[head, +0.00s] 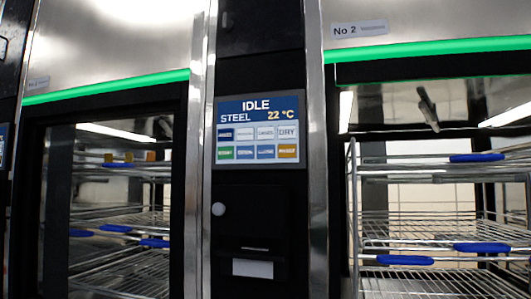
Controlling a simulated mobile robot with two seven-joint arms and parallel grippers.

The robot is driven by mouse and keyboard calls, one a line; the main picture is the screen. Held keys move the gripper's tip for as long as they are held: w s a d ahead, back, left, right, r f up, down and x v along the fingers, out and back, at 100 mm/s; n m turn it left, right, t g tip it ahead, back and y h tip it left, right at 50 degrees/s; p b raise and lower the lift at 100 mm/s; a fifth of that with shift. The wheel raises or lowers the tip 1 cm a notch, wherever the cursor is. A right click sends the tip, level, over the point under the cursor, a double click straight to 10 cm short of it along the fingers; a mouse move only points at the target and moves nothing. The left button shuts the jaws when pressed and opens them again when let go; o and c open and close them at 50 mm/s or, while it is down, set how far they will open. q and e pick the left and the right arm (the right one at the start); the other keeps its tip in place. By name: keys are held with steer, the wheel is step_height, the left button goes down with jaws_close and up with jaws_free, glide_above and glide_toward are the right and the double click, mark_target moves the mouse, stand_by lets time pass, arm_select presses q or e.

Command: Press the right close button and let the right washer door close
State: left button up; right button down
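The right washer (430,25), marked No 2, shows a steel front with a lit green strip (430,48) above its opening. Wire racks (440,225) with blue clips show clearly inside; I see no obvious glass in front of them, but cannot be sure how the door stands. Between the washers, a control screen (258,130) reads IDLE, STEEL, 22 °C, with two rows of coloured tiles. Most tile labels are too small to read, so I cannot tell which is a close button. Neither gripper is in view.
The left washer (110,40) also has a lit green strip and shows wire racks inside its dark frame. Vertical steel posts (317,150) flank the black centre panel (260,205). A pale label or slot (252,268) sits low on that panel.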

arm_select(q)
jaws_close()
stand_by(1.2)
